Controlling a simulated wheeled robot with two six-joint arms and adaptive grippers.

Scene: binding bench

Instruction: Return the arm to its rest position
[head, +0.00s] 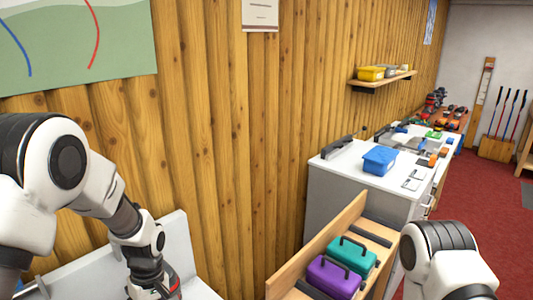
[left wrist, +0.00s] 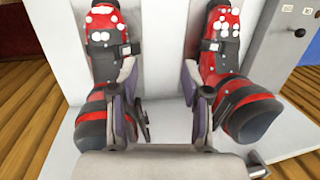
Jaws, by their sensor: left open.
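My left arm (head: 100,185) comes in from the left in the head view and bends down toward a white upright panel (head: 185,240). My left gripper (head: 158,290) is at the bottom edge there, partly cut off. In the left wrist view my left gripper (left wrist: 160,90) is open with nothing between its fingers. Two red-and-black shapes with white spots, one at the left (left wrist: 105,40) and one at the right (left wrist: 220,45), flank the fingers; I cannot tell what they are. My right arm (head: 440,250) shows at the lower right, its gripper out of frame.
A wooden rack holds a purple case (head: 335,278) and a teal case (head: 352,257). Behind it a white-topped bench carries a blue bin (head: 379,160) and tools. A wall shelf (head: 385,79) holds yellow boxes. The wooden wall is close behind my left arm.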

